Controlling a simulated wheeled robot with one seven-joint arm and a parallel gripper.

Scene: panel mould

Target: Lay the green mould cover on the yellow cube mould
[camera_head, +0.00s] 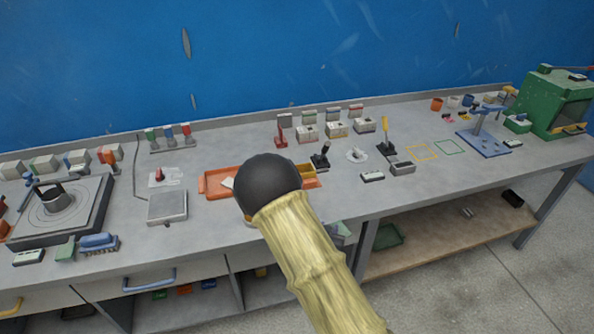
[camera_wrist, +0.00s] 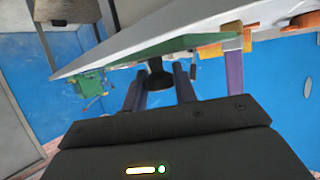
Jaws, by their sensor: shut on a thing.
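The green mould cover (camera_wrist: 188,43) shows in the wrist view as a thin, tilted green plate seen nearly edge-on. My gripper (camera_wrist: 158,75) is shut on its dark knob. In the head view my arm hides my gripper; a grey-green edge (camera_head: 344,231) beside the arm may be part of the cover. The yellow cube mould (camera_head: 305,169) shows in part in the orange tray (camera_head: 214,183), behind the dark ball joint of my arm. I cannot tell the gap between cover and mould.
A grey scale (camera_head: 167,207) stands left of the tray. A dark stand (camera_head: 320,156), a black-based stand with a yellow handle (camera_head: 386,142) and a grey box (camera_head: 402,168) stand to its right. White boxes line the back. Bare bench lies around the yellow outline (camera_head: 421,152).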

